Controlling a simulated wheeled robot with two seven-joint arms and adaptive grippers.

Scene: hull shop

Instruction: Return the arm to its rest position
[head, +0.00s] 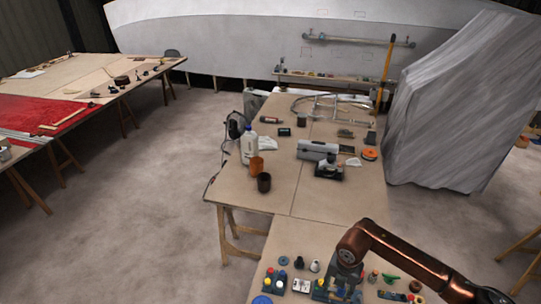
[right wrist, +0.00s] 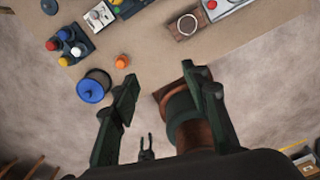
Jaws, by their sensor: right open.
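My right arm (head: 400,258) comes in from the lower right in the head view, copper coloured and bent. Its right gripper (head: 342,284) points down over the near bench, among small parts. In the right wrist view the two dark fingers of the right gripper (right wrist: 163,92) stand wide apart with nothing held between them. A copper cylindrical part, which looks like my own arm, shows beside the right finger. My left gripper is in neither view.
The near bench (head: 262,256) holds several small parts, including a blue round container (right wrist: 93,86) and an orange knob (right wrist: 122,62). Floor (head: 150,220) to the left is clear.

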